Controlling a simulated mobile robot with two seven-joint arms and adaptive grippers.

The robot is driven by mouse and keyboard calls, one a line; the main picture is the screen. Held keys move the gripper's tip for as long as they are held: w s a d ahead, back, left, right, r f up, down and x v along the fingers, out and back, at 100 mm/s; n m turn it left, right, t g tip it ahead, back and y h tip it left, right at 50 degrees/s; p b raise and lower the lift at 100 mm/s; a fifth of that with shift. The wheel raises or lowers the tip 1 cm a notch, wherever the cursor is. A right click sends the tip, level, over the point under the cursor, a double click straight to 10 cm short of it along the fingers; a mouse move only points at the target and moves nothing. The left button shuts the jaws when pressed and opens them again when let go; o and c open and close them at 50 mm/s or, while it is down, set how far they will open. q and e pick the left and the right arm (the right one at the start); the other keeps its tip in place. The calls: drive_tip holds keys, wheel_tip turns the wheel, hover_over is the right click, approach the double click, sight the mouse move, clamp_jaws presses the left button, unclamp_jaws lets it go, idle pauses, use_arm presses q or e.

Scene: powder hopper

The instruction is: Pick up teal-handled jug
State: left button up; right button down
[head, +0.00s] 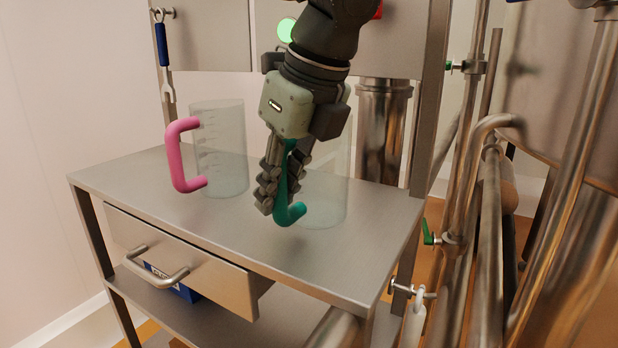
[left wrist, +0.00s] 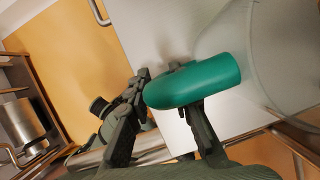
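The teal-handled jug (head: 337,190) is a clear beaker standing upright on the steel table, partly hidden behind my left gripper. Its teal handle (head: 292,214) faces the front. My left gripper (head: 278,190) comes down from above, with one finger on each side of the handle's upright grip. The fingers look closed against it. In the left wrist view the handle's teal top arm (left wrist: 195,82) crosses in front of the fingers (left wrist: 160,85) and hides part of the contact. The clear jug wall (left wrist: 265,50) is at the right there. My right gripper is not in view.
A second clear jug with a pink handle (head: 183,155) stands to the left on the steel table (head: 130,180). A drawer (head: 190,258) below is partly open. Steel pipes (head: 480,200) stand close at the right. The table's front left is clear.

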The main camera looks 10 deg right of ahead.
use_arm(q)
clamp_jaws()
drive_tip(key=shift+r, duration=0.1)
